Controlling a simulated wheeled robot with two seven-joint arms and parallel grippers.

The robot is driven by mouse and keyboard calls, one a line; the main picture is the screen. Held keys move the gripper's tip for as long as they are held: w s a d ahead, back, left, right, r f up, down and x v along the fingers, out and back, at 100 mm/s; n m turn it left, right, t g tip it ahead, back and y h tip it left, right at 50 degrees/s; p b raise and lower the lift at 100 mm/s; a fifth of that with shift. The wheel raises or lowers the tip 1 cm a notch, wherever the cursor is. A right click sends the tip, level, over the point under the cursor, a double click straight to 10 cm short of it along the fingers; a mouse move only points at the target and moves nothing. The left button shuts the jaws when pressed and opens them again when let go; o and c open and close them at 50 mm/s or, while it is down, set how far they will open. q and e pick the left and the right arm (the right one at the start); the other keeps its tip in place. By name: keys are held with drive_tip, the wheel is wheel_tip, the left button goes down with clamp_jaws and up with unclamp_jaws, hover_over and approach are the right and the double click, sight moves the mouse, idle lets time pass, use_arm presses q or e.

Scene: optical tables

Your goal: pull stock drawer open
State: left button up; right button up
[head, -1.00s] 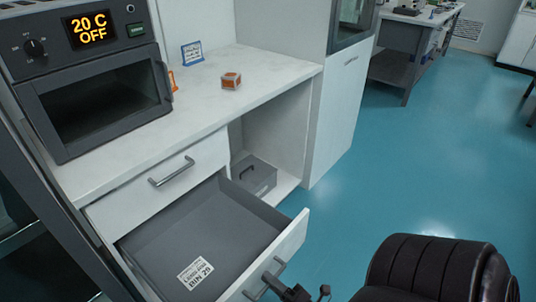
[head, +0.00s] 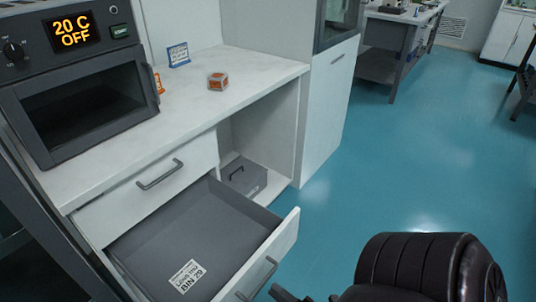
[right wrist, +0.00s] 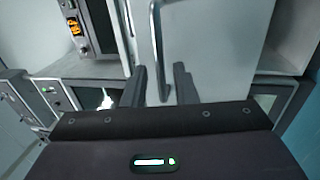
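The lower drawer (head: 262,262) of the white cabinet stands pulled well out, its grey inside empty but for a printed label (head: 187,276) on its floor. I cannot tell from its label if it is the stock drawer. Its bar handle (head: 256,279) is on the white front. The drawer above it (head: 150,190) is shut. My right gripper (head: 280,294) is at the bottom of the head view, just off the handle. In the right wrist view its two fingers (right wrist: 160,78) are apart, with the handle bar (right wrist: 157,40) showing in the gap, not clamped. My left gripper is not in view.
A grey case (head: 243,177) sits in the open shelf space. Blue floor (head: 400,160) is clear to the right.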

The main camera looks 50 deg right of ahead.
drive_tip(key=shift+v, duration=1.35)
